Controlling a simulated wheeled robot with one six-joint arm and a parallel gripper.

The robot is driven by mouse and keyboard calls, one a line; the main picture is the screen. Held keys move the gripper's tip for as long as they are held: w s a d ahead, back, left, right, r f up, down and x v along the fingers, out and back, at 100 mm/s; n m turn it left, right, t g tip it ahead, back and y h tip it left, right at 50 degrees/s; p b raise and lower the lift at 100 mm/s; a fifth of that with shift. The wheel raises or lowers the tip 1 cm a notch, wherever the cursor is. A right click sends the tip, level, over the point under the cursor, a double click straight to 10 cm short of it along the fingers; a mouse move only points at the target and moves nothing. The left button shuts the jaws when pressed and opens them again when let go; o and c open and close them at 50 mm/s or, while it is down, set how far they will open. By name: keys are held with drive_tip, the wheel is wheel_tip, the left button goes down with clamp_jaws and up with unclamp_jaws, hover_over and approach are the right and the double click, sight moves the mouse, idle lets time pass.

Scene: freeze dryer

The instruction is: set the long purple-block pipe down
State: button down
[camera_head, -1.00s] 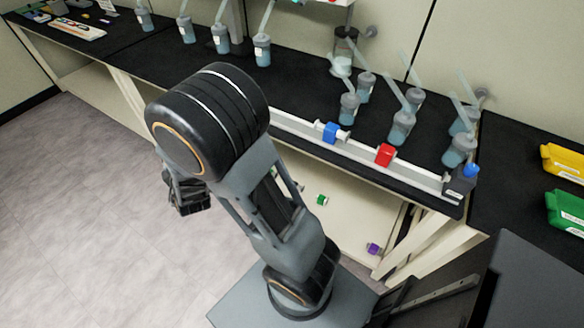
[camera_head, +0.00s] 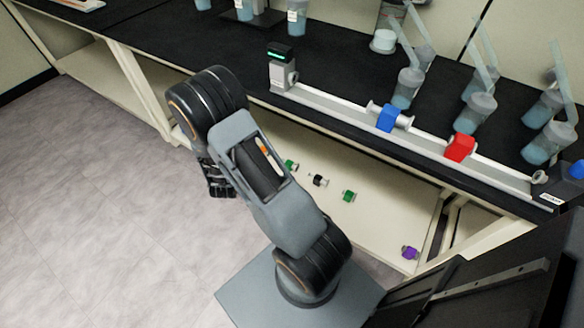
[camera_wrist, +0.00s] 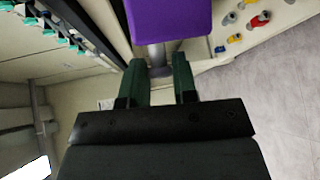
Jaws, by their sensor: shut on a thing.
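My gripper is shut on the long purple-block pipe. In the wrist view the purple block (camera_wrist: 170,18) is just beyond the fingertips (camera_wrist: 159,72), and its grey metal pipe (camera_wrist: 157,54) runs between the two green fingers. The far end of the block is cut off by the top of the picture. In the head view my gripper (camera_head: 218,182) hangs over the floor in front of the bench, and I cannot make out the held pipe there.
A rail (camera_head: 340,121) along the bench edge carries a blue block (camera_head: 391,117) and a red block (camera_head: 460,147). Blue-filled flasks (camera_head: 408,88) stand behind. The lower shelf (camera_head: 375,215) holds several small pieces, including another purple block (camera_head: 409,252). The floor at left is clear.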

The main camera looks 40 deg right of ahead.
drive_tip(key=s+d+f+m+g+h+b, duration=0.25)
drive_tip(key=s+d+f+b, duration=0.3)
drive_tip(key=f, duration=0.75)
drive_tip(key=s+d+f+m+g+h+b, duration=0.1)
drive_tip(key=s+d+f+m+g+b, duration=0.45)
drive_tip(key=f, duration=0.75)
drive_tip(key=s+d+f+g+h+b, duration=0.25)
drive_tip(key=s+f+b, duration=0.4)
drive_tip(key=f, duration=0.75)
drive_tip(key=shift+m+y, duration=0.3)
drive_tip(key=shift+y, duration=0.2)
drive_tip(key=w+d+f+b, duration=0.2)
drive_tip(key=w+d, duration=0.1)
drive_tip(key=w+d+f+b, duration=0.5)
drive_tip(key=w+d+b, duration=0.1)
drive_tip(key=shift+w+d+f, duration=0.1)
drive_tip(key=shift+w+f, duration=0.15)
drive_tip(key=shift+f, duration=0.1)
drive_tip(key=shift+w+d+f+b, duration=0.4)
drive_tip(key=shift+d+f+b, duration=0.1)
drive_tip(key=shift+f, duration=0.1)
drive_tip(key=f+b, duration=0.1)
drive_tip(key=f, duration=0.1)
drive_tip(key=f+b, duration=0.1)
drive_tip(key=shift+w+d+f, duration=0.15)
drive_tip(key=shift+w+f, duration=0.05)
drive_tip(key=shift+f, duration=0.15)
drive_tip(key=shift+r, duration=0.1)
